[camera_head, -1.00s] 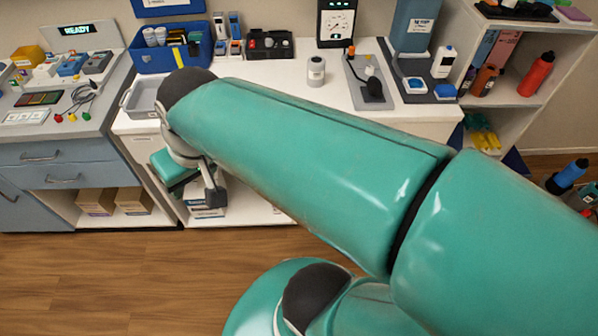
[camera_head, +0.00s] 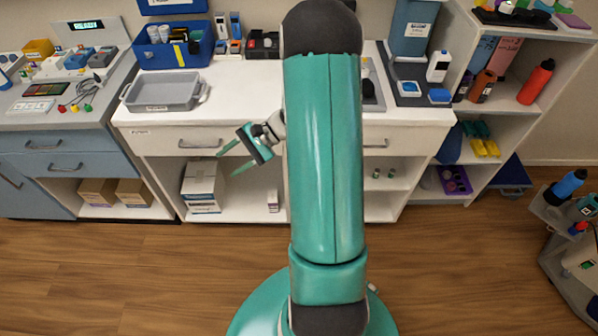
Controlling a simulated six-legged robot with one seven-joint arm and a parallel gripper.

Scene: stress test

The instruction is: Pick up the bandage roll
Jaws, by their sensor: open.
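My gripper (camera_head: 228,163) is open and empty, with its two green fingers apart and pointing left. It shows in front of the white counter's drawer front, left of my upright arm. A small white cylinder, possibly the bandage roll, stood on the counter a second ago; my arm now hides that spot. Small white rolls or jars (camera_head: 158,34) stand in the blue bin (camera_head: 172,57) at the back left; I cannot tell whether one is a bandage roll.
A grey tray (camera_head: 163,91) sits on the left of the white counter (camera_head: 240,97), with clear surface to its right. Blue cabinets (camera_head: 60,140) stand at the left, an open shelf (camera_head: 545,108) at the right. A cart (camera_head: 570,255) stands at the lower right.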

